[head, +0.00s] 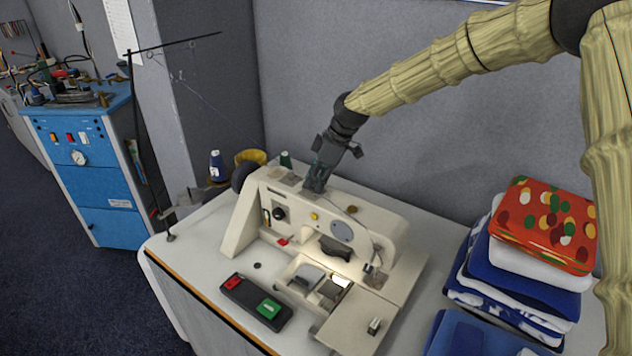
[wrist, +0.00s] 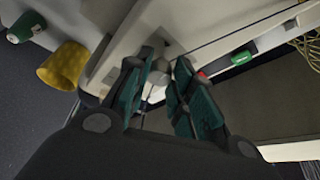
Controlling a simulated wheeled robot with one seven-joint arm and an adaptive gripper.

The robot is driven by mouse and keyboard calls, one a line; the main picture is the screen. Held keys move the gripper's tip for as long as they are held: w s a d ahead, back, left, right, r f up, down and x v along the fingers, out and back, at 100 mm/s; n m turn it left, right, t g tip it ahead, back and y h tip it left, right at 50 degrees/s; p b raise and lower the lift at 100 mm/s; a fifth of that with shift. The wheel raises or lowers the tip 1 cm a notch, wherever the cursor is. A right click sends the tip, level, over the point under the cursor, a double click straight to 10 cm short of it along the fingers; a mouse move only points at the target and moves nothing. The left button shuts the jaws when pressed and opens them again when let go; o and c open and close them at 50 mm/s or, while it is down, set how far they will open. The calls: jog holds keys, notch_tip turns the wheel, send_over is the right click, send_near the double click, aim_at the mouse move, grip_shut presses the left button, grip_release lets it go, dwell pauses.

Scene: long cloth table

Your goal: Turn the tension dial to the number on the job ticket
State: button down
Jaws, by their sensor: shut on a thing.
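The white sewing machine (head: 255,228) stands on the pale table. My gripper (head: 316,185) points down at the top of the machine's arm, toward its left end. In the wrist view my gripper (wrist: 158,98) has its fingers closed around a small pale knob (wrist: 157,87), which looks like the tension dial. The fingers cover most of it, and no number on it can be read. The head view does not show the knob behind the fingers. A white sheet (head: 119,24) hangs on the wall; its print is too small to read, and I cannot tell whether it is the job ticket.
A switch box with a red and a green button (head: 268,307) lies in front of the machine. Folded cloths (head: 545,225) are stacked at the right. A blue thread cone (head: 217,165) and a yellow cup (head: 250,157) stand behind. A thin thread stand (head: 140,130) rises at the left.

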jog(key=m, duration=0.2)
jog(key=m+t+h+b, duration=0.1)
jog(key=m, duration=0.1)
jog(key=shift+s+a+m+t, duration=0.1)
jog(key=shift+s+m+t, duration=0.05)
jog(key=shift+m+t, duration=0.15)
jog(key=shift+a+r+m+t+h, duration=0.1)
jog(key=shift+m+t+h, duration=0.4)
jog(key=shift+m, duration=1.4)
jog(key=c, duration=1.2)
grip_release()
jog(key=v, duration=1.2)
jog(key=shift+s, duration=0.1)
